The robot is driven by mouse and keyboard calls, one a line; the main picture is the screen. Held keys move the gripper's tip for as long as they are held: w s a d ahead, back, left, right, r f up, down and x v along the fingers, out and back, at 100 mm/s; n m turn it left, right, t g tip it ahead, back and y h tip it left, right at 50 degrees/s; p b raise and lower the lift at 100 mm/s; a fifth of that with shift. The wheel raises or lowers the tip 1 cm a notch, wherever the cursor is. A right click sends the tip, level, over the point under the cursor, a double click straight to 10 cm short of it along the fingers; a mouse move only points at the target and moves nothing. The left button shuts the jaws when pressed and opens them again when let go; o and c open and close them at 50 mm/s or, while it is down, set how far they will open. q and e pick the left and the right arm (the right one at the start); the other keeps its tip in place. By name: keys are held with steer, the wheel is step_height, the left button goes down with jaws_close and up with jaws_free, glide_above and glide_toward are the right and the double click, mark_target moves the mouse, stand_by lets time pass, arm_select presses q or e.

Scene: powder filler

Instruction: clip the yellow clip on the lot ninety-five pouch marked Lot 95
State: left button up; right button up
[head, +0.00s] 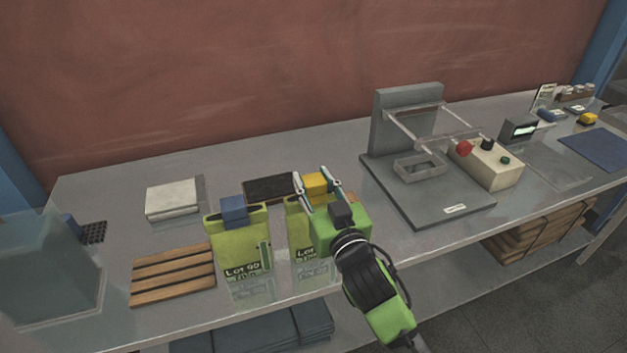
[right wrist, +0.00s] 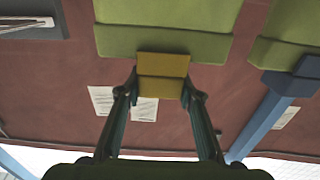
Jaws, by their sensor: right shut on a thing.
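Two green pouches stand side by side near the table's front edge. The left pouch (head: 238,250) has a blue clip (head: 234,210) on its top and a label that seems to read Lot 90. The right pouch (head: 300,232) has a label beginning "Lot 9"; the rest is hard to read, and my right arm covers part of the pouch. My right gripper (head: 318,188) is shut on the yellow clip (head: 315,184) at the right pouch's top. In the right wrist view the clip (right wrist: 162,75) overlaps the pouch's edge (right wrist: 165,42); whether it grips the pouch cannot be told. My left gripper is out of view.
A slatted wooden rack (head: 172,276) lies left of the pouches, with a white box (head: 172,199) behind it. A dark tray (head: 268,189) lies behind the pouches. The grey filler machine (head: 425,208) stands to the right. A translucent bin (head: 45,270) is at far left.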

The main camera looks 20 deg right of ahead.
steer(key=shift+f+b, duration=0.45)
steer(key=shift+f, duration=0.2)
steer(key=o, duration=1)
